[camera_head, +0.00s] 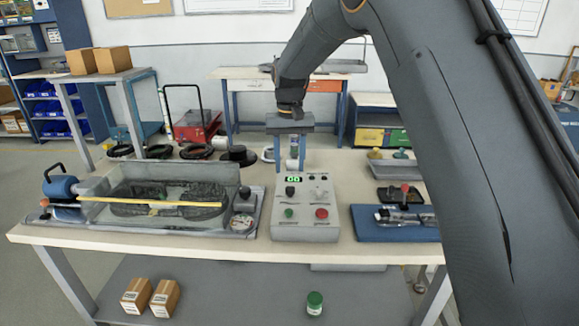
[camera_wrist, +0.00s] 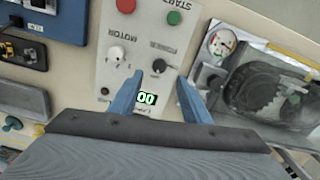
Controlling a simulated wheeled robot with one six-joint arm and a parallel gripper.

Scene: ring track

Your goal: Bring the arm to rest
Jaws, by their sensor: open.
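My gripper (camera_head: 289,150) hangs from my arm above the back of the control box (camera_head: 304,231) in the head view. Its two blue fingers point down, apart, with nothing between them. In the wrist view my gripper (camera_wrist: 168,72) also shows open and empty over the control box (camera_wrist: 112,58), on either side of its black power knob. My arm crosses the right half of the head view and hides part of the bench.
On the bench (camera_head: 180,245), left of the box, stands a track tank (camera_head: 160,171) with a yellow bar across it and a blue motor (camera_head: 62,187). A blue tray (camera_head: 392,232) with a metal device lies right of the box. Black rings (camera_head: 197,152) lie along the back edge.

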